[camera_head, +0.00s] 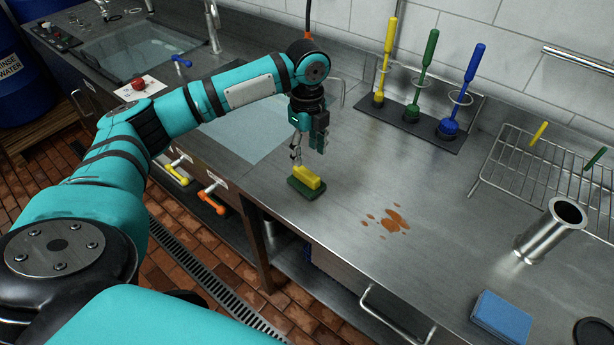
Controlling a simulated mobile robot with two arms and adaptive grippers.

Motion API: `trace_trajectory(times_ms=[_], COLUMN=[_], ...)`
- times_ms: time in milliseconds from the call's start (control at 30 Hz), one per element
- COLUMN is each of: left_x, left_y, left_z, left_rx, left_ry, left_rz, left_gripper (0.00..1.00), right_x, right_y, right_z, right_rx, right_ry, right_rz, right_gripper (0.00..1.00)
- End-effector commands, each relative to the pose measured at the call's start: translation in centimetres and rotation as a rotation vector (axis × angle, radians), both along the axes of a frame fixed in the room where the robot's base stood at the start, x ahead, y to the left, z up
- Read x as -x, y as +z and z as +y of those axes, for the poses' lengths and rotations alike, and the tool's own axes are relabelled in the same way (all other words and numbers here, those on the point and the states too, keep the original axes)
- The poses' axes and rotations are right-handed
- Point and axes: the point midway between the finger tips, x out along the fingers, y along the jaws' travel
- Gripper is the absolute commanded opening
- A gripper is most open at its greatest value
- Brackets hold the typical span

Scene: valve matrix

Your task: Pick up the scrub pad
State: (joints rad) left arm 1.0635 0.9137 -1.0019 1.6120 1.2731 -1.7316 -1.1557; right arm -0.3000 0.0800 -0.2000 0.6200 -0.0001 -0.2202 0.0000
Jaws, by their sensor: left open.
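The scrub pad (305,188), dark green with a yellow block on top, lies flat on the steel counter near its front edge. My left gripper (309,152) points down just above the pad, its fingers apart. One finger is close to the yellow block's left end; I cannot tell whether it touches. Nothing is held between the fingers. My right gripper is not in view.
Brown stains (390,221) mark the counter right of the pad. Yellow, green and blue brushes (471,65) stand in a rack behind. A wire rack (545,165), steel cylinder (545,232) and blue block (502,316) are at right. A sink basin (243,130) lies left.

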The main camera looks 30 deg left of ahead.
Motion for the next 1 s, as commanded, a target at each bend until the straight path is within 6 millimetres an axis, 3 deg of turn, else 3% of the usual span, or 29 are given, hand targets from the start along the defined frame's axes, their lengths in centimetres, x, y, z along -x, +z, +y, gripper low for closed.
trace_trajectory(times_ms=[133, 367, 633, 933, 1000], left_x=[0.1, 0.1, 0.1, 0.1, 0.1], left_y=[-2.2, -3.7, -7.6, -8.4, -8.4], left_z=[0.0, 0.0, 0.2, 0.2, 0.2], left_rx=[0.0, -0.001, 0.0, -0.001, -0.001], left_ry=[-0.001, -0.001, -0.001, -0.002, -0.002], left_rz=[0.002, 0.001, 0.002, -0.002, -0.002], left_gripper=[0.52, 0.52, 0.52, 0.52, 0.45], right_x=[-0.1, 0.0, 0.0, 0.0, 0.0], right_y=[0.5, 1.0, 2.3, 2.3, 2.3], right_z=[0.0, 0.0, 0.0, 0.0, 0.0], right_rx=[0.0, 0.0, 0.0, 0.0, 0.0], right_ry=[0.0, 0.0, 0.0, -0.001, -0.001], right_rz=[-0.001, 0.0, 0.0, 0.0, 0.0], right_gripper=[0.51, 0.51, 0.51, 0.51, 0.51])
